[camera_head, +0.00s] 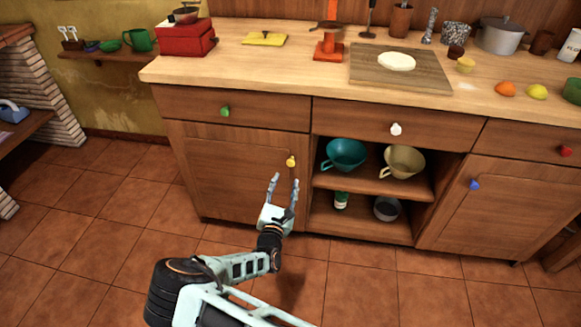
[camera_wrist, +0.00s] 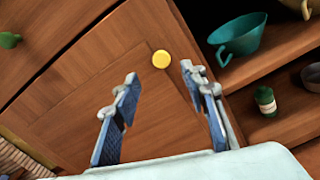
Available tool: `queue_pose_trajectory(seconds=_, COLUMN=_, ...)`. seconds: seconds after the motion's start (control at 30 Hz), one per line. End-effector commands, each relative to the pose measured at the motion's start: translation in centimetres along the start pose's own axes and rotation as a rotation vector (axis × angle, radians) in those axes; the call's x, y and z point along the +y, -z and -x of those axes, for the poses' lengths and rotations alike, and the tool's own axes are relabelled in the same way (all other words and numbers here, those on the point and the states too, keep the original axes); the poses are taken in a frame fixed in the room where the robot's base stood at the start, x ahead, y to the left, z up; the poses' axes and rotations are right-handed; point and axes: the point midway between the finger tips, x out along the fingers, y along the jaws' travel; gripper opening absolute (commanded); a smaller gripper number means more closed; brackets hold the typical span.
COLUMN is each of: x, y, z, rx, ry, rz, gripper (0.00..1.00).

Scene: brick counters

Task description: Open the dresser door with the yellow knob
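The yellow knob (camera_head: 291,161) is on the upper right part of the left wooden door (camera_head: 228,180), under the drawer with the green knob. The door looks closed. My gripper (camera_head: 284,181) is open and empty in front of the door, just below and left of the knob in the head view. In the wrist view the knob (camera_wrist: 161,58) shows beyond my gripper (camera_wrist: 159,78), between the lines of its two spread fingers. The fingers appear apart from the knob. Nothing hides the knob in either view.
Right of the door is an open shelf (camera_head: 372,181) with a teal cup (camera_head: 345,154), a tan cup (camera_head: 404,161), a green bottle (camera_head: 341,200) and a grey bowl (camera_head: 387,208). A drawer with a green knob (camera_head: 225,111) is above. The tiled floor (camera_head: 110,225) left of the door is clear.

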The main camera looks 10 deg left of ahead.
Motion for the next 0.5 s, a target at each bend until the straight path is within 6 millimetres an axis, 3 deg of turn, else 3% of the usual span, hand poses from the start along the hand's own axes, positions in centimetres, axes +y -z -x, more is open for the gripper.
queue_pose_trajectory(seconds=0.3, x=-0.3, y=0.2, z=-6.0, rx=-0.003, ry=0.005, rz=-0.003, gripper=0.39)
queue_pose_trajectory(seconds=0.5, x=-0.3, y=0.1, z=-8.7, rx=-0.001, ry=0.005, rz=-0.002, gripper=0.39)
